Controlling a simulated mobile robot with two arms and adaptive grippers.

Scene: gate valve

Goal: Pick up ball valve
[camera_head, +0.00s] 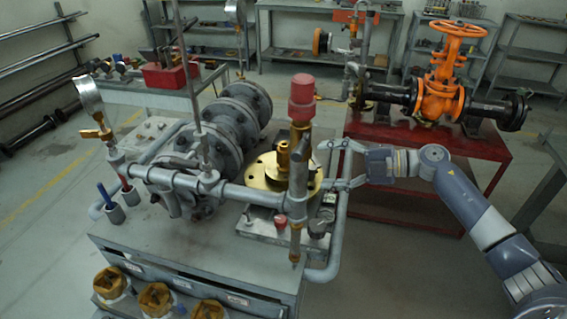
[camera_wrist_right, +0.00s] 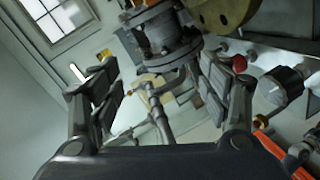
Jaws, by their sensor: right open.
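I cannot tell for sure which part is the ball valve. A brass fitting (camera_head: 283,160) stands on a gold flange (camera_head: 262,186) at the right end of the bench, partly behind an upright brass pipe with a red cap (camera_head: 302,97). My right gripper (camera_head: 336,165) is open and appears empty, just right of this gold flange. In the right wrist view, its fingers (camera_wrist_right: 158,95) are spread, with grey flanged pipework (camera_wrist_right: 160,38) seen beyond them. An orange-red handle (camera_wrist_right: 268,148) shows at lower right there. My left gripper is not in view.
A grey pipe rail (camera_head: 336,235) runs around the bench's right edge, near my right gripper. An orange gate valve (camera_head: 443,75) stands on a red table (camera_head: 420,150) behind. A round gauge (camera_wrist_right: 285,86) and red knob (camera_wrist_right: 239,63) are close to the right finger.

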